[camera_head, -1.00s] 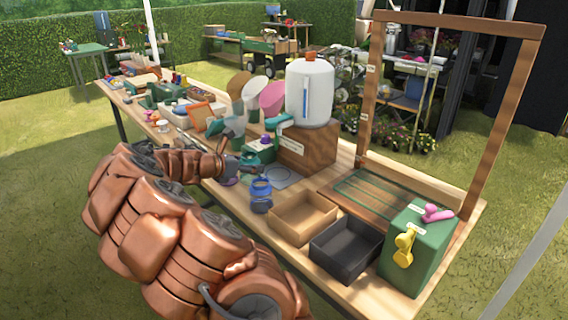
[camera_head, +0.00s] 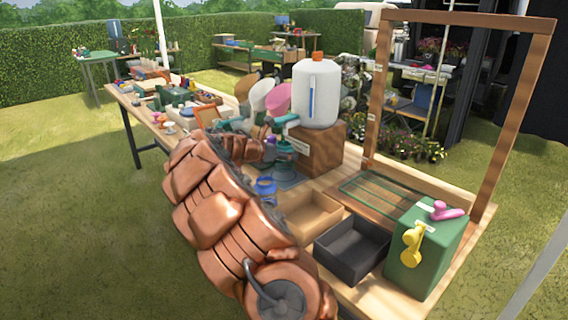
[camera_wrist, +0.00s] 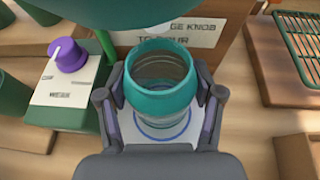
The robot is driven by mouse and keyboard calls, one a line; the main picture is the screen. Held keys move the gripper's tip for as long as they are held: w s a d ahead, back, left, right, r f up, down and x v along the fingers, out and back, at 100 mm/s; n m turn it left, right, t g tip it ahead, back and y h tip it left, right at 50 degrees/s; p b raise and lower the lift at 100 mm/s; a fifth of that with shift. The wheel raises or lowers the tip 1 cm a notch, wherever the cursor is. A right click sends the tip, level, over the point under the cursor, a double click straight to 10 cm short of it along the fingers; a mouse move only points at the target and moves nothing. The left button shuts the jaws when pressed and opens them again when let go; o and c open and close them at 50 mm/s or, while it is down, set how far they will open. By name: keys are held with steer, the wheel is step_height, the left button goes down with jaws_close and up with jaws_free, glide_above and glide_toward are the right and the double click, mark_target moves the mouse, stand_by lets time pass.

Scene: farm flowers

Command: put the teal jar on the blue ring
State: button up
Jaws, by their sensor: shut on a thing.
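The teal jar (camera_wrist: 160,100) is upright and open-topped in the wrist view, between the two fingers of my gripper (camera_wrist: 160,108). My gripper is shut on it. The blue ring (camera_wrist: 163,139) shows as a thin line on a pale plate just below and around the jar's base. The jar's base looks over the ring; I cannot tell whether it touches the plate. In the head view, my arm reaches over the table to the area under the teal spout (camera_head: 286,120), and the jar is hard to make out there.
A green box with a purple knob (camera_wrist: 67,55) stands close at left. A large teal part (camera_wrist: 150,12) hangs over the jar. A wooden block with a label (camera_wrist: 190,35) is behind. A blue jar (camera_head: 266,187), a wooden tray (camera_head: 308,215) and a black tray (camera_head: 350,248) are nearby.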

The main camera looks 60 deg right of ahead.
steer(key=shift+f+b, duration=1.25)
steer(key=shift+f, duration=0.1)
steer(key=shift+r, duration=0.1)
steer(key=o, duration=1.3)
steer(key=shift+w+a+r, duration=0.1)
steer(key=shift+a+r, duration=0.05)
steer(key=shift+a, duration=0.15)
steer(key=p+v, duration=0.1)
steer(key=v, duration=1)
steer(key=shift+a, duration=0.2)
